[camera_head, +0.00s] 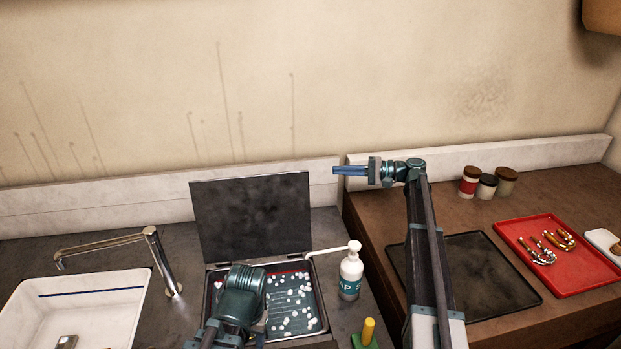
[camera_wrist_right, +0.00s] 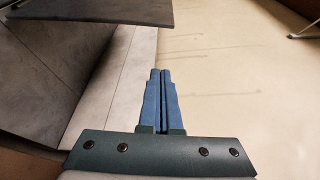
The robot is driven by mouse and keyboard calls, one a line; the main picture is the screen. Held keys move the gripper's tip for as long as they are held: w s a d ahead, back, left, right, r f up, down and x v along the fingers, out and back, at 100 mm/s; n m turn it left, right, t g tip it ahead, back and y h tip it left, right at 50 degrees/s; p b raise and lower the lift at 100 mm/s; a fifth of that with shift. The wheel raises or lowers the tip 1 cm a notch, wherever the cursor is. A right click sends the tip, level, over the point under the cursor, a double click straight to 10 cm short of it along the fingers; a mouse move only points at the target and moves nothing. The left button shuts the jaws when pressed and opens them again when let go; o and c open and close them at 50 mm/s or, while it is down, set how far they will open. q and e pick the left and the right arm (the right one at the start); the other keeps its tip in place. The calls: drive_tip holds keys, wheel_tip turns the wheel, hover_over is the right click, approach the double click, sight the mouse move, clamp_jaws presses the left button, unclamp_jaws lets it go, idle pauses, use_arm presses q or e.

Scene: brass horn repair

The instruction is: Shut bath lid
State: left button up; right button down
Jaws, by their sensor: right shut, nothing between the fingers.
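The bath lid (camera_head: 252,217) is a dark flat panel standing raised at the back of the bath. The bath (camera_head: 322,305) is a shallow metal basin set in the grey counter, with white foam bits on dark liquid. My right gripper (camera_head: 336,171) is shut and empty, above the wooden counter's back edge, right of the lid and apart from it. In the right wrist view its blue fingers (camera_wrist_right: 160,72) are together, and the dark lid (camera_wrist_right: 105,10) shows at the upper left. My left arm covers the bath's front left part; its fingers do not show.
A white pump bottle (camera_head: 350,275) stands right of the bath, its spout pointing towards the bath. A faucet (camera_head: 155,250) and white sink (camera_head: 90,312) are at left. A black mat (camera_head: 490,275), red tray (camera_head: 575,280) and several jars (camera_head: 487,187) are on the wooden counter.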

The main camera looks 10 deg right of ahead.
use_arm(q)
drive_tip(key=shift+w+f, duration=0.15)
drive_tip(key=shift+f, duration=0.1)
drive_tip(key=shift+r, duration=0.1)
drive_tip(key=shift+f+b, duration=0.3)
drive_tip(key=shift+f, duration=0.05)
drive_tip(key=shift+r+p, duration=0.35)
drive_tip(key=shift+r, duration=0.05)
use_arm(e)
drive_tip(key=a, duration=0.9)
drive_tip(key=shift+s+a, duration=0.2)
drive_tip(key=shift+s, duration=0.05)
drive_tip(key=shift+s, duration=0.1)
